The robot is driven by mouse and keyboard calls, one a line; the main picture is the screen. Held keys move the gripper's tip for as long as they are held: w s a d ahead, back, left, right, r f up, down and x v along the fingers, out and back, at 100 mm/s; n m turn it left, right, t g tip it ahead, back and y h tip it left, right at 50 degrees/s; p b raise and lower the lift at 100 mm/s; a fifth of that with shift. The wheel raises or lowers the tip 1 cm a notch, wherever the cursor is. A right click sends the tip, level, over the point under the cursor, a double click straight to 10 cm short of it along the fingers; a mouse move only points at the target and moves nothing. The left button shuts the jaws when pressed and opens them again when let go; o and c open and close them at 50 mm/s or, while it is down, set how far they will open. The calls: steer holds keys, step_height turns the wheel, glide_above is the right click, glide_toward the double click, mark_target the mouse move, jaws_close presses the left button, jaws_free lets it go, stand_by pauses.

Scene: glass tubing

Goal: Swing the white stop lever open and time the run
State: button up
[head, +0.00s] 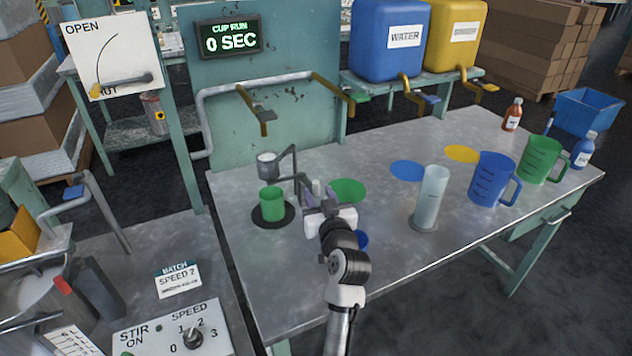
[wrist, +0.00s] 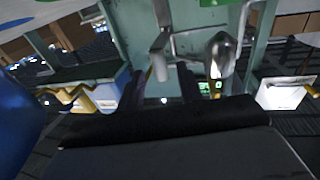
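A grey metal cup (head: 268,165) sits on a bracket above the table. A small green cup (head: 271,203) stands below it on a black disc (head: 273,217). My gripper (head: 318,197) is low over the table, just right of the bracket. Its dark fingers (wrist: 160,86) look apart in the wrist view. A small whitish piece (head: 316,187) stands at the fingertips, possibly the stop lever; I cannot tell whether the fingers touch it. The metal cup also shows in the wrist view (wrist: 222,52). The timer display (head: 228,37) reads CUP RUN 0 SEC.
A green disc (head: 348,189) lies right of my gripper. A clear cylinder (head: 430,197), a blue jug (head: 493,178) and a green jug (head: 541,159) stand farther right. Pipes with taps (head: 348,97) reach over the back edge. An OPEN panel (head: 112,54) hangs at the left.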

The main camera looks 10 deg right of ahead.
mark_target(317, 189)
steer(key=shift+w+a+p, duration=0.15)
steer(key=shift+w+p, duration=0.05)
steer(key=shift+w, duration=0.75)
steer(key=shift+w+a+p, duration=0.15)
steer(key=shift+w, duration=0.75)
jaws_close()
steer(key=shift+d, duration=0.1)
